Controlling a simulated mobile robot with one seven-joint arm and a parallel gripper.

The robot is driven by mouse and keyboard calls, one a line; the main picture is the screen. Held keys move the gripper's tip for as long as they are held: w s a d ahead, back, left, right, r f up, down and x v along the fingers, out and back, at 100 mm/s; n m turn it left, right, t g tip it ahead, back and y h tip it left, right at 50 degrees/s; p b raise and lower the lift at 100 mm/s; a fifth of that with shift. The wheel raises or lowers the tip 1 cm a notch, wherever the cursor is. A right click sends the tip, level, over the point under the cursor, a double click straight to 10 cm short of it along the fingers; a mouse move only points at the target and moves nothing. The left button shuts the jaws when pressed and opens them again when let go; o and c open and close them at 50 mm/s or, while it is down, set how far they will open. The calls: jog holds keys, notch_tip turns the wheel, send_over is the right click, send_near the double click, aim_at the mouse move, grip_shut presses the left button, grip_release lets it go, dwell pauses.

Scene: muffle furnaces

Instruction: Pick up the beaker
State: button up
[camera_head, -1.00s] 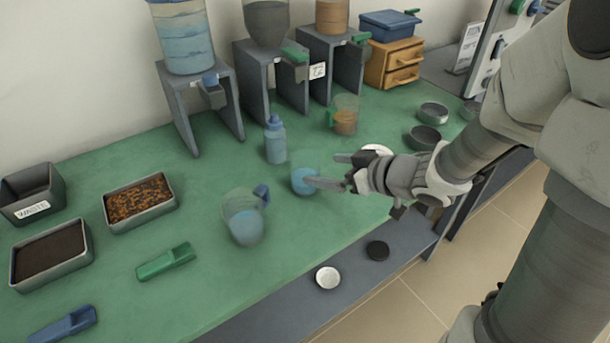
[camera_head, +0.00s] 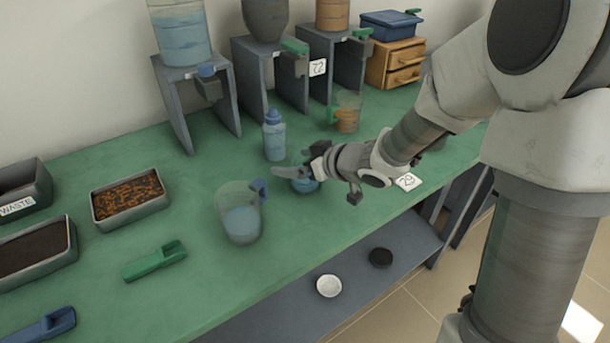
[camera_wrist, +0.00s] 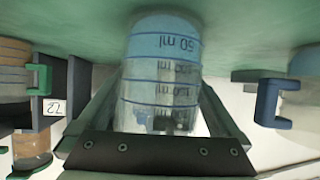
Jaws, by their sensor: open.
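The beaker (camera_head: 306,185) is clear, holds blue liquid and stands on the green bench, partly hidden behind my gripper in the head view. In the wrist view, which is upside down, the beaker (camera_wrist: 162,75) shows large with dark volume lines and a "50 ml" mark. My gripper (camera_head: 292,172) is open and reaches in level at the beaker. In the wrist view my gripper's fingers (camera_wrist: 158,110) lie one on each side of the beaker. I cannot tell whether either finger touches it.
A clear jug with a blue handle (camera_head: 241,222) stands left of the beaker. A blue bottle (camera_head: 274,140) stands behind it, and a green-handled jug (camera_head: 347,112) further back. A green scoop (camera_head: 155,260) lies front left. Dispensers on grey stands (camera_head: 195,95) line the back.

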grip_shut()
dwell(0.4)
jog(key=shift+r, duration=0.15)
jog(key=shift+r+p, duration=0.6)
jog(key=shift+r, duration=0.05)
jog(key=w+d+r+p, duration=0.3)
jog(key=d+r+p, duration=0.5)
jog(key=d, duration=0.3)
jog(key=shift+w+d+r, duration=0.15)
jog(key=shift+w+r, duration=0.1)
jog(key=shift+r, duration=0.5)
